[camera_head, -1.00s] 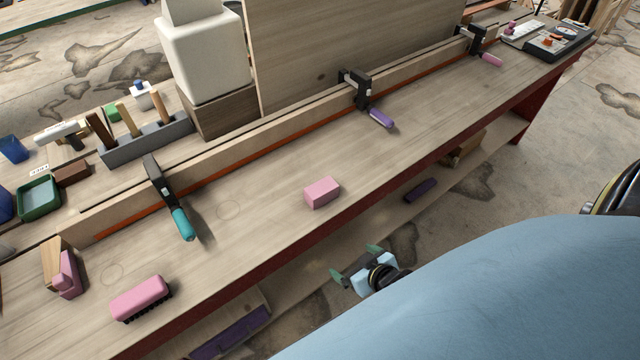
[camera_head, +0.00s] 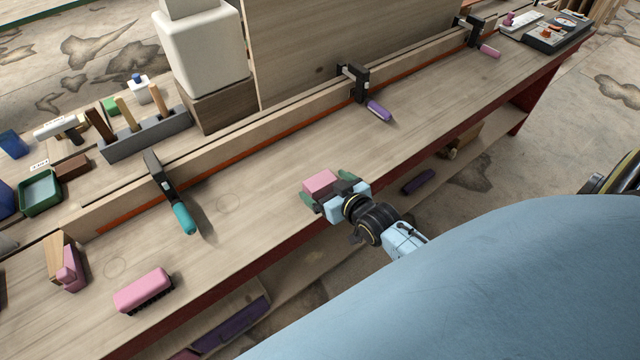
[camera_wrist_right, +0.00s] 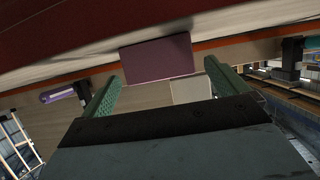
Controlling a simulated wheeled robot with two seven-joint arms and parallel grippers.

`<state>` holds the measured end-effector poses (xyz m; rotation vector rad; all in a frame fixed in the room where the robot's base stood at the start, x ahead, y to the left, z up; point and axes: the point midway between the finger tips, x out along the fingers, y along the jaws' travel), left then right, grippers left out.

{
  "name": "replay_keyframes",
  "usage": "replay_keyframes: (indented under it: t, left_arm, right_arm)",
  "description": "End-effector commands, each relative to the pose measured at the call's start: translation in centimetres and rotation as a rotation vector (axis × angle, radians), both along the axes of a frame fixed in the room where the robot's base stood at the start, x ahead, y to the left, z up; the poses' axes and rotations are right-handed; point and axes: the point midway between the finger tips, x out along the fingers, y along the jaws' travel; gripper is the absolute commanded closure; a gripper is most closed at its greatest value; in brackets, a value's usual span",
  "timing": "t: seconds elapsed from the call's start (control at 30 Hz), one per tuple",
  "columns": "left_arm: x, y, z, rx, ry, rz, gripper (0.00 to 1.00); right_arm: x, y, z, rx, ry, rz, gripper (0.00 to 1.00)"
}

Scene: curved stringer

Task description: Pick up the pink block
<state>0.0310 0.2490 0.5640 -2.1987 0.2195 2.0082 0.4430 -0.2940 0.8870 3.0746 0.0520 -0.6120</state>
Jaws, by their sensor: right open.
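The pink block (camera_head: 320,183) sits on the wooden workbench (camera_head: 260,215) near its front edge. It also shows in the right wrist view (camera_wrist_right: 157,58), just beyond the fingertips. My right gripper (camera_head: 325,193) is open at the block, its green fingers toward the block's two sides. In the right wrist view the fingers (camera_wrist_right: 160,78) are spread wide with the block ahead between them. I cannot tell whether either finger touches it. My left gripper does not show in these views.
A pink brush (camera_head: 142,289) lies on the bench at the front left. Clamps with teal (camera_head: 184,219) and purple (camera_head: 379,111) handles hold a long strip along the bench. A lower shelf carries a purple item (camera_head: 418,182). The bench around the block is clear.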

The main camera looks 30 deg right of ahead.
Motion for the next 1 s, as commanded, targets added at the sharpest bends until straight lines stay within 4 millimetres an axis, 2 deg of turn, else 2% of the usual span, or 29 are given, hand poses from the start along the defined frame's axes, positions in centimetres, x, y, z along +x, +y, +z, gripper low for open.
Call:
replay_keyframes:
  t: [0.33, 0.67, 0.77, 1.0]
  left_arm:
    - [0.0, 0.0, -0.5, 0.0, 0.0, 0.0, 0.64]
    - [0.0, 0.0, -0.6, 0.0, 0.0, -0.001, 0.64]
    - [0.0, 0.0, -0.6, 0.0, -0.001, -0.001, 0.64]
    - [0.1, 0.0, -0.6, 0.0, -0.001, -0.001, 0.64]
  right_arm:
    - [4.0, 0.2, -1.8, 0.0, -0.002, 0.0, 0.02]
    - [4.6, 0.2, -2.0, 0.0, -0.001, 0.001, 0.02]
    - [4.6, 0.2, -2.0, 0.0, -0.001, 0.001, 0.12]
    - [4.6, 0.2, -2.0, 0.0, 0.0, 0.0, 0.44]
